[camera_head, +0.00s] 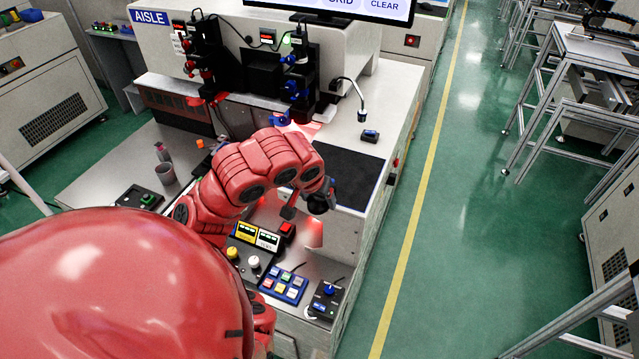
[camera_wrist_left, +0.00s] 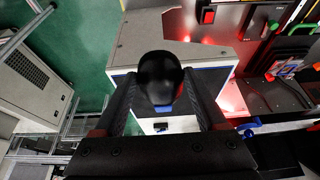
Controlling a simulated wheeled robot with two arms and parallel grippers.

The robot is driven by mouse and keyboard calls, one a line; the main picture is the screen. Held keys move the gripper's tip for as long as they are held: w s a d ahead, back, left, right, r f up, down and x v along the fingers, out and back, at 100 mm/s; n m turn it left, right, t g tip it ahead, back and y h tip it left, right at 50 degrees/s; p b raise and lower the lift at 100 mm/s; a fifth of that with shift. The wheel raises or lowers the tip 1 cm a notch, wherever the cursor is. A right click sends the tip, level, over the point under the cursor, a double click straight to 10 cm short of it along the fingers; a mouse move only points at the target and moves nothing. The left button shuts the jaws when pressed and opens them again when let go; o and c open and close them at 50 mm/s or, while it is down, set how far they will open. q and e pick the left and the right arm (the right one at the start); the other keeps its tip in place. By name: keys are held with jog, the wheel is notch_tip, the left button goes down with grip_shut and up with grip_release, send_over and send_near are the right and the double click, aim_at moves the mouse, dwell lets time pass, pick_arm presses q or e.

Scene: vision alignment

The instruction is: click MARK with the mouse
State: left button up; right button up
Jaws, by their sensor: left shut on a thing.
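The black mouse (camera_wrist_left: 160,78) shows as a rounded dark shape between the fingers of my left gripper (camera_wrist_left: 162,100) in the left wrist view. My left gripper (camera_head: 319,197) is shut on it. In the head view the gripper is at the lower left edge of the black mat (camera_head: 352,177). I cannot tell whether the mouse touches the mat. The monitor (camera_head: 345,8) is cut off by the top edge; its visible buttons read GRID and CLEAR, and no MARK label shows. My right gripper is not in view.
A small black device with a blue top (camera_head: 370,136) sits behind the mat. A keypad with coloured keys (camera_head: 284,284) and a black knob box (camera_head: 326,299) stand at the front. The green aisle floor (camera_head: 470,230) is clear.

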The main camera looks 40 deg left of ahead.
pick_arm(q)
jog(key=shift+s+d, duration=0.2)
jog(key=shift+s, duration=0.15)
jog(key=shift+s+d, duration=0.1)
jog(key=shift+w+a+f+b, duration=0.2)
jog(key=shift+w+f+b, duration=0.05)
jog(key=shift+b, duration=0.25)
jog(key=w+a+f+b, duration=0.1)
jog(key=w+a, duration=0.2)
jog(key=w+a+f+b, duration=0.1)
jog(key=w+a+b, duration=0.1)
jog(key=w, duration=0.1)
jog(key=w+a+b, duration=0.2)
jog(key=w+a, duration=0.1)
jog(key=shift+w+a+f, duration=0.25)
jog(key=shift+a+f, duration=0.1)
jog(key=shift+f, duration=0.05)
jog(key=shift+w+a+f, duration=0.25)
jog(key=shift+w+a, duration=0.15)
jog(key=shift+a, duration=0.1)
jog(key=shift+w+a+r, duration=0.1)
jog(key=shift+w+a, duration=0.1)
jog(key=shift+w, duration=0.25)
